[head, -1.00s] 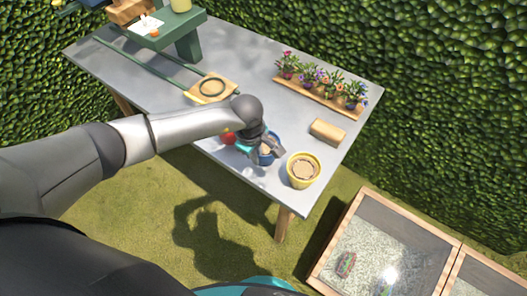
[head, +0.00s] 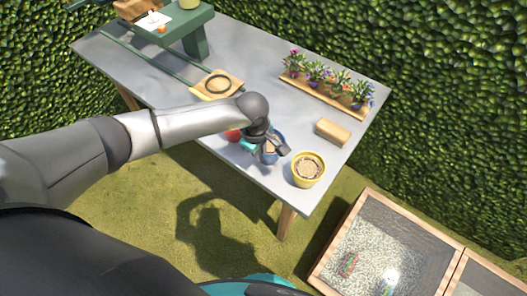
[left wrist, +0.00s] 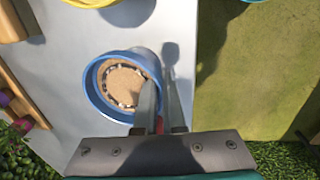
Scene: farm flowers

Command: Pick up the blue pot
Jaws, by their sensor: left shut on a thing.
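The blue pot (head: 269,158), filled with brown soil, is near the front edge of the grey table, between a red pot (head: 233,135) and a yellow pot (head: 308,169). My left gripper (head: 280,149) is at the blue pot and partly hides it in the head view. In the left wrist view the pot (left wrist: 91,88) is seen from above. The left fingers (left wrist: 161,100) are shut on its rim, one finger over the inside and one outside. I cannot tell whether its base touches the table. My right gripper is not in view.
The yellow pot stands close to the right. A wooden block (head: 332,132) and a wooden tray (head: 325,93) of flowering plants are farther back. A wooden board (head: 218,84) and a green stand (head: 196,40) are at the left. The table's middle is clear.

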